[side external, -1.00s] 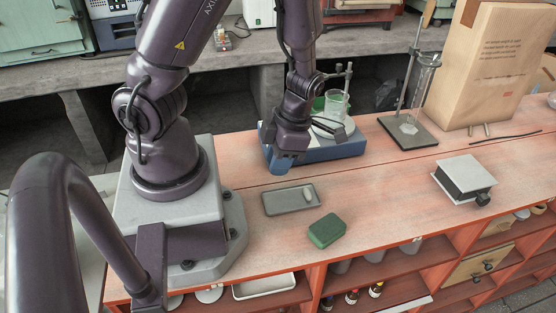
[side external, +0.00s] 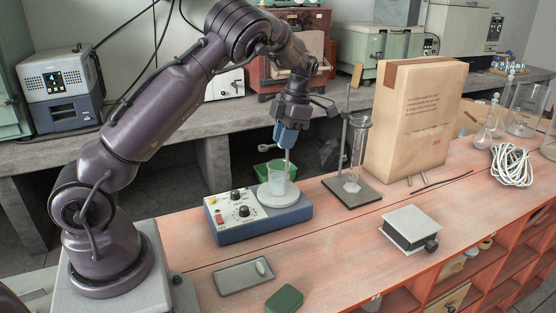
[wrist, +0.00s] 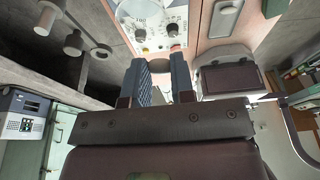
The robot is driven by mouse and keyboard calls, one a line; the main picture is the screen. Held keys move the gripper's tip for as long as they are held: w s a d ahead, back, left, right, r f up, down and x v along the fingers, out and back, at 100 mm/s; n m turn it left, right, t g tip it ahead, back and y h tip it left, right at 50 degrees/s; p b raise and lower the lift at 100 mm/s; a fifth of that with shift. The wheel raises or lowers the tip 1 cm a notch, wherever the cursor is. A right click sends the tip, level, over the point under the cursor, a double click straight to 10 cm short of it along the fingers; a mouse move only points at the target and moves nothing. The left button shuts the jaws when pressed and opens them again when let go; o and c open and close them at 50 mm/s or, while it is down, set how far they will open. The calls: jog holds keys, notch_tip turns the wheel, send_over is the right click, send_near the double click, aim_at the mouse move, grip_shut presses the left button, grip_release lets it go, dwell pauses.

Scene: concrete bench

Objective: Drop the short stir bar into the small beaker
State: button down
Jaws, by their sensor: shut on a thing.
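The small beaker (side external: 277,180) is clear glass and stands upright on the white round top of the blue hotplate stirrer (side external: 262,226). My gripper (side external: 286,140) has blue fingers pointing down. It is above the beaker, apart from it, slightly right of its middle in the side view. In the wrist view my gripper's fingers (wrist: 161,75) are close together. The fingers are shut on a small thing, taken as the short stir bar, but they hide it. Another pale stir bar (side external: 261,268) lies in the grey tray (side external: 232,281) on the bench.
A thin upright rod with a clamp (side external: 266,147) stands beside the beaker, near my gripper. A stand with a glass cylinder (side external: 357,155) is to the right, before a paper bag (side external: 412,120). A green block (side external: 285,298) and a small jack (side external: 411,229) lie in front.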

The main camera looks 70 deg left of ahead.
jog(key=shift+w+a+f, duration=0.1)
jog(key=shift+f, duration=2.8)
jog(key=c, duration=0.9)
grip_release()
jog(key=shift+r, duration=0.1)
jog(key=v, duration=1.3)
